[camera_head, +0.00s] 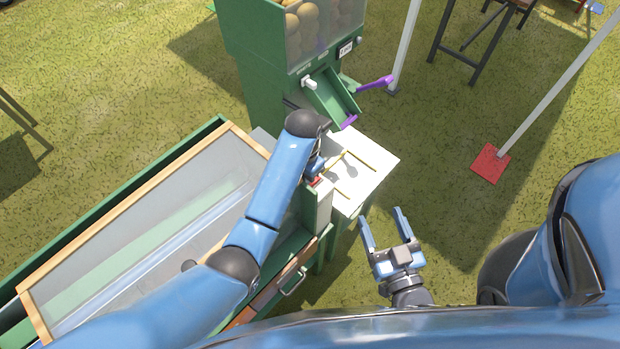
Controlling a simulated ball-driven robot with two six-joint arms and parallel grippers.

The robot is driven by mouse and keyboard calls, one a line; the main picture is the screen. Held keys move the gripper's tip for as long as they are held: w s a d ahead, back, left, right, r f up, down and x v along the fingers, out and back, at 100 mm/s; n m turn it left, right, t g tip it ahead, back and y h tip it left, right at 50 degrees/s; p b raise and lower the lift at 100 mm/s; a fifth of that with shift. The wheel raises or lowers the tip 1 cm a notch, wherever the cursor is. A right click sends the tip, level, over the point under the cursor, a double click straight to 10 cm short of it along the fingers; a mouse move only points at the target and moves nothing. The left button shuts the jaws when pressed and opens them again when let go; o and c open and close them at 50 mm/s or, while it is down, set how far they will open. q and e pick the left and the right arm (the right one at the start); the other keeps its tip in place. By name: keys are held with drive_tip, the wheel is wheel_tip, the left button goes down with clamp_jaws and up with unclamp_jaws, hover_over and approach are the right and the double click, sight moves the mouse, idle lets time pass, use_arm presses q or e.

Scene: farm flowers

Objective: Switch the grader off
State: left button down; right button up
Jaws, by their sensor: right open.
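A long green machine with a wooden-framed clear cover (130,215) fills the left side; it looks like the grader. A green post or box (317,208) stands at its right end, with a small red part (316,182) near its top that may be the switch. My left gripper (318,166) is right at this red part, pointing down. Its fingers are mostly hidden by my wrist, and I cannot tell whether they touch it. My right gripper (383,226) is open and empty, low in front of my body, well apart from the machine.
A white-topped stand (378,160) with thin yellowish strips is beside the post. Behind it stands a green dispenser (255,75) with round brown items behind a clear front, a chute and purple parts. A drawer-like handle (294,283) is on the machine's near side. Grass lies open at right around a red pole base (490,164).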

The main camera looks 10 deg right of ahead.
use_arm(q)
drive_tip(key=shift+s+f, duration=0.1)
drive_tip(key=shift+f, duration=0.3)
wheel_tip(320, 180, up, 3)
drive_tip(key=p, duration=0.2)
drive_tip(key=shift+f+p, duration=0.1)
drive_tip(key=shift+p, duration=0.2)
wheel_tip(320, 180, up, 2)
drive_tip(key=shift+r, duration=1.15)
